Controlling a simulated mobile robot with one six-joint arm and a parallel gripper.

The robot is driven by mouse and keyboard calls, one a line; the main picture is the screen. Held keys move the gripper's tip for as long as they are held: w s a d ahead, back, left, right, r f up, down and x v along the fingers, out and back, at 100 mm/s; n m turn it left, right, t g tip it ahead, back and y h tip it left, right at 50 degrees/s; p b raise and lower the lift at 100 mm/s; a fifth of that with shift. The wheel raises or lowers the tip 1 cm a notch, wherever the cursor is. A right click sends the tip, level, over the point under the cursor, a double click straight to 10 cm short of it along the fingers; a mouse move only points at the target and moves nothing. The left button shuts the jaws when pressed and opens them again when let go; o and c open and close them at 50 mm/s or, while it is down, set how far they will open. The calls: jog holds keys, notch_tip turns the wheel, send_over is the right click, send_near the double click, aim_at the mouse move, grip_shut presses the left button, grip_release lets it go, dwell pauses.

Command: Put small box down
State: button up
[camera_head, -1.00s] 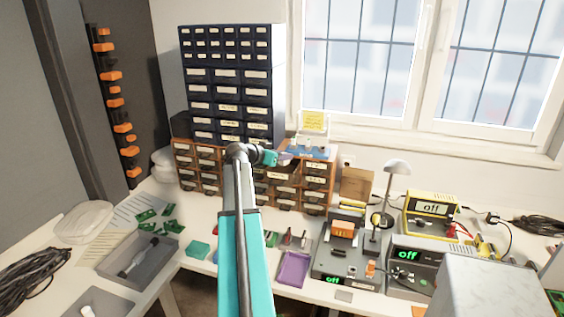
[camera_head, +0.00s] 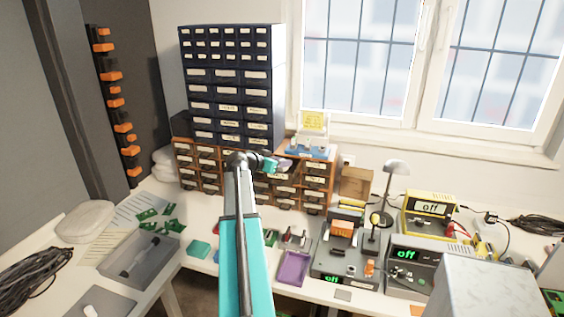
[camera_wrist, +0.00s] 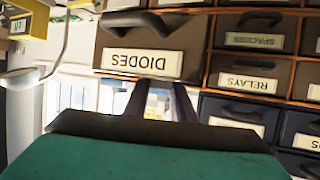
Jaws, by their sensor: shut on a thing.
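My gripper (camera_head: 272,163) is at the end of the outstretched arm, in front of the wooden drawer cabinet (camera_head: 308,205) at the back of the workbench. It is shut on the small box. The box is mostly hidden, and I cannot make out its shape in the head view. In the wrist view, which looks upside down, two dark fingers (camera_wrist: 162,97) reach past a teal and dark body toward the cabinet. The drawer labelled DIODES (camera_wrist: 108,45) is close in front, with the SPACERS and RELAYS drawers beside it.
A tall dark drawer cabinet (camera_head: 228,82) stands behind. A blue tray (camera_head: 309,152) with small items is on the wooden cabinet. A brown box (camera_head: 356,184), a lamp (camera_head: 396,166) and bench instruments (camera_head: 345,262) stand to the right. A purple tray (camera_head: 294,268) lies in front.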

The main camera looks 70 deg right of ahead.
jog(key=shift+f+b, duration=0.75)
jog(key=shift+b, duration=0.3)
dwell(0.4)
jog(key=o, duration=1.1)
jog(key=shift+c, duration=0.2)
jog(key=shift+s+r+p, duration=0.1)
jog(key=shift+r+p, duration=0.2)
jog(key=shift+p, duration=0.1)
jog(key=shift+r+p, duration=0.4)
jog(key=shift+p, duration=0.25)
jog(key=shift+w+a+b, duration=0.2)
jog(key=shift+a+b, duration=0.15)
jog(key=shift+a, duration=0.2)
jog(key=b+v, duration=0.3)
jog(key=v, duration=0.8)
jog(key=shift+d+r, duration=0.1)
jog(key=shift+d, duration=0.05)
jog(key=shift+s, duration=0.1)
